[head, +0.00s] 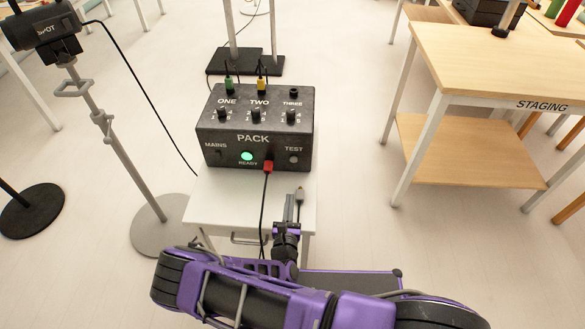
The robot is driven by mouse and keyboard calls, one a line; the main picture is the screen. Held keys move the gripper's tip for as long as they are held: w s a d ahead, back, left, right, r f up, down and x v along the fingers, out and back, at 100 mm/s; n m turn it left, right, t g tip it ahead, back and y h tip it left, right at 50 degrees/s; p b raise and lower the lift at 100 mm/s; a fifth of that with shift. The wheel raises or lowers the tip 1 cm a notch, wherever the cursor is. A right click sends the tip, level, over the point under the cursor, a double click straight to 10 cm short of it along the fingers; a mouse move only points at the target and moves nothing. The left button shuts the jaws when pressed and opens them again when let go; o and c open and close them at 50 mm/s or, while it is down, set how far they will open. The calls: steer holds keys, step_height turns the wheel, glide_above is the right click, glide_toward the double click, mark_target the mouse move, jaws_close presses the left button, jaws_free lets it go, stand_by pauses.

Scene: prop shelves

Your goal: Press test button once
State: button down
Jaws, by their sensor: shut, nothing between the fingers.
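A black control box (227,138) labelled PACK stands on a small white stand (210,196). Its grey round TEST button (293,159) is at the lower right of the front face, under the word TEST. A green READY light (247,156) is lit left of it. My gripper (299,191) is shut and empty, pointing towards the box, below and slightly right of the button in the picture. It appears apart from the button; the exact gap is hard to tell.
A red plug (268,167) with a hanging cable sits at the box's front, left of the button. Green (229,84) and yellow (261,84) plugs are on top. A lamp stand (110,140) is left; the STAGING table (490,60) is right. Floor between is clear.

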mark_target(293, 161)
steer(key=w+b, duration=0.1)
steer(key=w, duration=1.2)
steer(key=shift+d+b, duration=0.2)
steer(key=shift+b, duration=0.2)
steer(key=shift+w, duration=0.55)
